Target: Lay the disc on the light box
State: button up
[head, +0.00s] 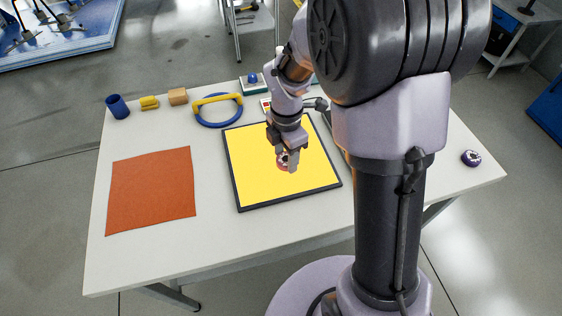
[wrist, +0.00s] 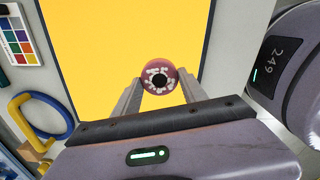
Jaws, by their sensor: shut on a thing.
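The light box (head: 255,185) is a flat square panel with a bright yellow top and a dark frame, lying on the white table. In the wrist view its yellow surface (wrist: 90,60) fills most of the background. My gripper (head: 287,163) is over the light box, right of its middle. It is shut on the disc (head: 282,160), a small reddish round piece with a dark centre ringed by pale marks. In the wrist view the disc (wrist: 158,92) sits between the fingertips. I cannot tell whether the disc touches the yellow surface.
An orange cloth (head: 150,190) lies left of the light box. A blue ring with a yellow handle (head: 218,108), a wooden block (head: 178,96), a yellow piece (head: 149,102) and a blue cup (head: 118,106) stand at the back. A dark round item (head: 471,158) lies at the right.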

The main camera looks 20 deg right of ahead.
aim_at(282, 157)
jog(key=f+b, duration=0.1)
jog(key=f, duration=0.1)
jog(key=w+f+b, duration=0.1)
jog(key=f, duration=0.1)
jog(key=shift+w+a+b, duration=0.1)
jog(key=shift+a+b, duration=0.25)
jog(key=shift+r, duration=0.25)
jog(key=shift+f, duration=0.15)
jog(key=o, duration=1.4)
